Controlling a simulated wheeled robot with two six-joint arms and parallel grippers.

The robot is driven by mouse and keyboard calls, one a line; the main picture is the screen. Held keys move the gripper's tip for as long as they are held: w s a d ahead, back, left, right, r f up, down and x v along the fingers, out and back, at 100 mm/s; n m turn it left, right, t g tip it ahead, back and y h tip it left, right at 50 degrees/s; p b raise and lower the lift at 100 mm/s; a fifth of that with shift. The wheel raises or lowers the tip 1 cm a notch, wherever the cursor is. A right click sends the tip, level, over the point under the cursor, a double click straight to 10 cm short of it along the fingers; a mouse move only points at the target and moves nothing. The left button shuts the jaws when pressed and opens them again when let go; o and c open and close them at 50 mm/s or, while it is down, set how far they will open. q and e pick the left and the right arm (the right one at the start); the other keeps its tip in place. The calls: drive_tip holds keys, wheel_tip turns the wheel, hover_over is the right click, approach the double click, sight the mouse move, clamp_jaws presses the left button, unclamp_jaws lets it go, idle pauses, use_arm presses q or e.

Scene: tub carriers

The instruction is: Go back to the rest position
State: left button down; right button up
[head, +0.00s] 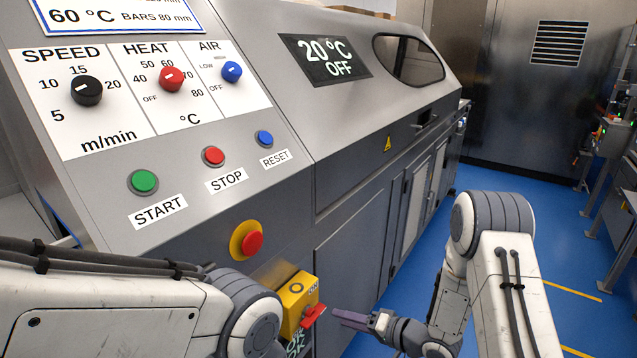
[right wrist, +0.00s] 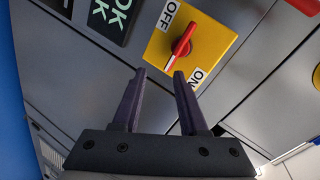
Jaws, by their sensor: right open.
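My right gripper (head: 338,318) is in front of the machine's lower front, its fingertips pointing at a red rotary switch handle (head: 314,315) on a yellow plate (head: 297,293). In the right wrist view the two dark fingers of my right gripper (right wrist: 160,74) are apart with nothing between them. The red handle (right wrist: 183,44) is just beyond the fingertips, and no contact shows. Its yellow plate (right wrist: 208,43) carries OFF and ON labels. My left arm (head: 110,312) comes in from the left along the panel; its gripper is out of view.
The grey machine carries a control panel with knobs, a green START button (head: 143,182), a red STOP button (head: 213,156) and a red emergency button (head: 252,243) above the yellow plate. Its display (head: 325,58) reads 20 °C OFF. Open blue floor (head: 410,250) lies to the right.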

drive_tip(key=s+a+r+n+g+h+p, duration=0.1)
drive_tip(key=s+r+n+h+p, duration=0.2)
drive_tip(key=r, duration=0.4)
drive_tip(key=s+a+r+n+g+h+p, duration=0.1)
drive_tip(key=s+a+r+n+h, duration=0.15)
drive_tip(key=r+h, duration=0.35)
drive_tip(key=s+r+n+g+p, duration=0.1)
drive_tip(key=s+r, duration=0.4)
drive_tip(key=s, duration=0.7)
drive_tip(key=s+r+n+g+p, duration=0.2)
drive_tip(key=s+r+n+g, duration=0.2)
drive_tip(key=s, duration=0.9)
drive_tip(key=shift+d+r+g+h, duration=0.4)
drive_tip(key=shift+r+g, duration=0.3)
drive_tip(key=shift+r, duration=0.2)
drive_tip(key=shift+a, duration=0.1)
